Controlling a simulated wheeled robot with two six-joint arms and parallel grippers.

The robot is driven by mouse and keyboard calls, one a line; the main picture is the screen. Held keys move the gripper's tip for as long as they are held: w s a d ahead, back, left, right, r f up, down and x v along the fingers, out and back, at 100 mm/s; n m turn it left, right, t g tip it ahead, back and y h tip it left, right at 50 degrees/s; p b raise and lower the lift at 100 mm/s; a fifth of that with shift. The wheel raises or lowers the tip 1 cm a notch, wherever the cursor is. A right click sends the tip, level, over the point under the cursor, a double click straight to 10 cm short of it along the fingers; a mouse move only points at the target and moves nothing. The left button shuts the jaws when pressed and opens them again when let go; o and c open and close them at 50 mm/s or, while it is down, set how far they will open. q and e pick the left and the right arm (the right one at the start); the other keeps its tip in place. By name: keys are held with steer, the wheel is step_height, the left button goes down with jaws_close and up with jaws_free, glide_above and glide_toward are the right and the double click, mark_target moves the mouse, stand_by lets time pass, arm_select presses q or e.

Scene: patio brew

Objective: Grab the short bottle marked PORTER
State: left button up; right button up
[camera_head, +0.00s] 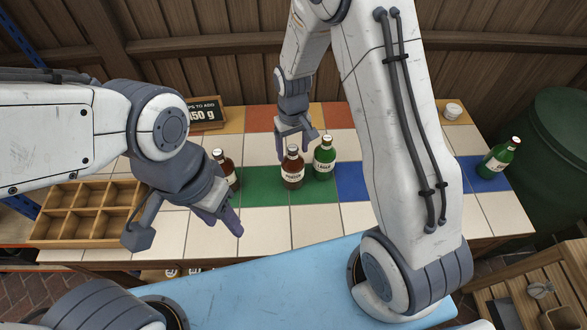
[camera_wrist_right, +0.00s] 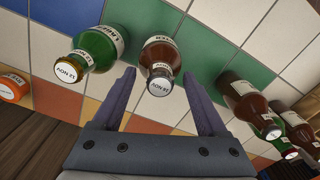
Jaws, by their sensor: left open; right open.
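A short brown bottle (camera_head: 292,170) with a white cap stands upright on the tiled table; its cream label seems to read PORTER. In the right wrist view the brown bottle (camera_wrist_right: 161,52) stands between the fingertips, cap toward me. My right gripper (camera_head: 295,148) is open, pointing down just behind and around the bottle's upper part. In the wrist view, my right gripper's fingers (camera_wrist_right: 158,76) show a gap on each side of the bottle; I cannot tell whether either touches it. My left gripper (camera_head: 185,234) is open and empty over the table's front left.
A green LAGER bottle (camera_head: 324,160) stands close to the right of the brown one. Another brown bottle (camera_head: 225,168) is partly behind my left gripper. A green bottle (camera_head: 497,160) stands far right. A wooden crate (camera_head: 88,210) sits at left, a small sign (camera_head: 203,112) at the back.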

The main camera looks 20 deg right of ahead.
jaws_close()
stand_by(1.4)
